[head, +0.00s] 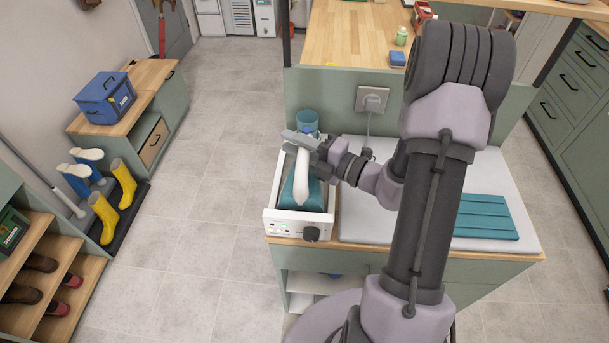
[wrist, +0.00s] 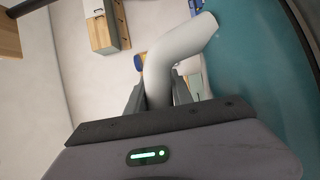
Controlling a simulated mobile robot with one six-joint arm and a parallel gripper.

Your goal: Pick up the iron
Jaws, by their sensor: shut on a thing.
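The iron (head: 314,192) has a teal body and a white handle. It sits in its white station (head: 290,230) at the left end of the counter, or just above it; I cannot tell if it touches. My gripper (head: 302,140) is shut on the upper end of the handle. In the wrist view, the white handle (wrist: 185,48) passes between the jaws of my gripper (wrist: 160,92), and the teal body (wrist: 260,70) fills the right side. The jaws hide part of the handle.
A folded teal towel (head: 486,217) lies on the white ironing pad (head: 372,228) to the right. A teal cup (head: 307,120) stands just behind the station. A wall socket (head: 372,99) with a plugged cord is behind.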

